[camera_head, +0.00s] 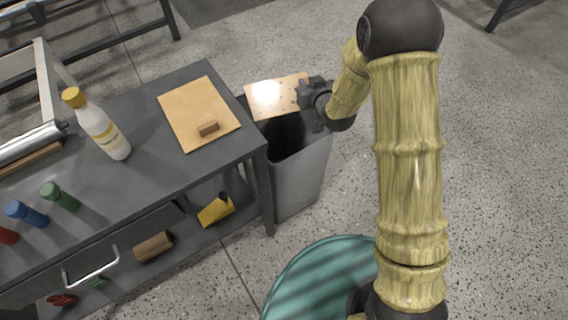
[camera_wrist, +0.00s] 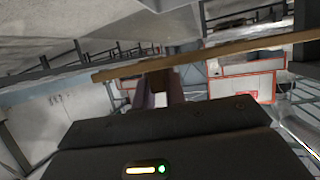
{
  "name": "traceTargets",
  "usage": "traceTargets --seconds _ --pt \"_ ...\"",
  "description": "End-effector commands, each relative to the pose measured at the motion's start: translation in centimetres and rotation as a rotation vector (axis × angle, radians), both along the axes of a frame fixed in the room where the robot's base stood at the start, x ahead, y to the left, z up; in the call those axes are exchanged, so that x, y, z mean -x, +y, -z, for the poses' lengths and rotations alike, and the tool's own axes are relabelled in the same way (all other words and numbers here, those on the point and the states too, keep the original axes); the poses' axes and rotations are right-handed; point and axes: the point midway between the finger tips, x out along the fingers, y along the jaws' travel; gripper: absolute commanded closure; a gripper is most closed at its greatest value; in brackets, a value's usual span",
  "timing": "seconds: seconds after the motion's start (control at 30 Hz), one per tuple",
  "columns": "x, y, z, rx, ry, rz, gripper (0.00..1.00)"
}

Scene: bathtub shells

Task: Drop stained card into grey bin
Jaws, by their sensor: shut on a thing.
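The stained card (camera_head: 268,98) is a tan sheet with small dark spots and a bright glare patch. My gripper (camera_head: 306,96) is shut on its right edge in the head view. It holds the card over the opening of the grey bin (camera_head: 299,178), which stands on the floor beside the workbench. The card hides the back part of the bin's opening. In the wrist view the card shows edge-on as a long tan strip (camera_wrist: 210,57) across the gripper fingers (camera_wrist: 160,88).
The dark workbench (camera_head: 170,90) is left of the bin. Speckled floor (camera_head: 500,160) is clear at right.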

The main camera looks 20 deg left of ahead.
Motion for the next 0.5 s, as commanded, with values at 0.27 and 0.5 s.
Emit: traceTargets --seconds 0.27,0.5 --pt "0.0 0.0 3.6 0.001 0.001 0.000 1.00" --pt "0.0 0.0 4.3 -0.001 -0.001 -0.001 1.00"
